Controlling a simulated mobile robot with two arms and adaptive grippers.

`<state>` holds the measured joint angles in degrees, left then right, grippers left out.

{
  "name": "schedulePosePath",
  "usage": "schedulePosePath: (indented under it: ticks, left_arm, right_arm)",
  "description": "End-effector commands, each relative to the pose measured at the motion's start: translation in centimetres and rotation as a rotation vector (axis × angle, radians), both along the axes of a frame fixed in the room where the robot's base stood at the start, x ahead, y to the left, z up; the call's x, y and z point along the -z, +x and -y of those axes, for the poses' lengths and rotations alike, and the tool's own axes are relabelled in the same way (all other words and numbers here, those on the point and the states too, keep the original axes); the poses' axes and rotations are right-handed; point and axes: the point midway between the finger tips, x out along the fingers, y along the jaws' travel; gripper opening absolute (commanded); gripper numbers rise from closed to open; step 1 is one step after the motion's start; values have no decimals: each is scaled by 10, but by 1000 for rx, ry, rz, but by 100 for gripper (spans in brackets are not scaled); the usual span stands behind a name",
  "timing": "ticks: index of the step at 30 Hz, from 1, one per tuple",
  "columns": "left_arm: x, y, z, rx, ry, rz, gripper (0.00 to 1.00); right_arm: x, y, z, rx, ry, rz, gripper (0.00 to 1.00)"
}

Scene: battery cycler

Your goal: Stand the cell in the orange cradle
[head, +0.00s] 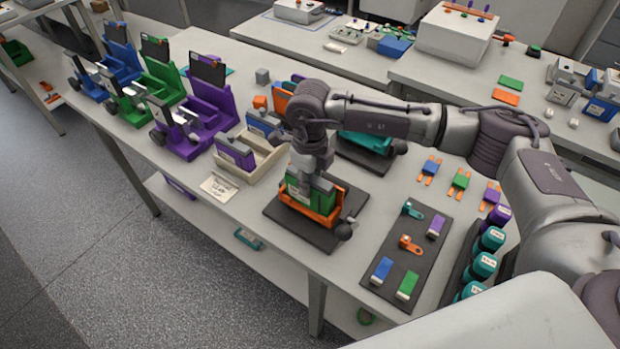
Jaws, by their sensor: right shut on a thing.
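The orange cradle (316,217) stands on a dark base plate (285,222) at the front edge of the table, with a black ball knob (343,231) at its right. A green cell (297,192) with a pale label is upright at the cradle, its lower part behind or inside the orange wall. I cannot tell whether it rests on the cradle floor. My right gripper (312,178) points down from above and is shut on the cell's top; the wrist hides part of it. My left gripper is not in view.
Blue, green and purple stations (205,110) stand at the left. A beige tray (243,172) holding cells is left of the cradle. A teal cradle (368,140) is behind. A dark mat (397,263) with small clips lies right; teal-capped cylinders (483,266) stand beyond it.

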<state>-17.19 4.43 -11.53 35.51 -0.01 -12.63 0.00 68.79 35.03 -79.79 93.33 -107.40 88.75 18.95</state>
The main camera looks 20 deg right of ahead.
Motion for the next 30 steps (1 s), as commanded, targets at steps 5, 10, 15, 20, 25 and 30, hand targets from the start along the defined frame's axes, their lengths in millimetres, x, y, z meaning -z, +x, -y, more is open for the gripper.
schedulePosePath:
  ticks: [5, 10, 15, 20, 25, 30]
  left_arm:
    - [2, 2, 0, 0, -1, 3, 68]
    - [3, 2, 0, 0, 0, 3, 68]
    - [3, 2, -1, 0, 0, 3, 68]
    - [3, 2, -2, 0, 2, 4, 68]
    - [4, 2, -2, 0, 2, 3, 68]
    - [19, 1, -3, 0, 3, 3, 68]
  right_arm:
    - [0, 1, 0, 0, 2, 2, 0]
    - [2, 0, 0, 0, 0, 0, 42]
    - [2, 0, 0, 1, 0, 0, 54]
    - [2, 0, 0, 1, 0, 0, 54]
    - [-5, 1, 0, 1, 2, 2, 54]
    - [-35, 2, 0, 2, 2, 7, 54]
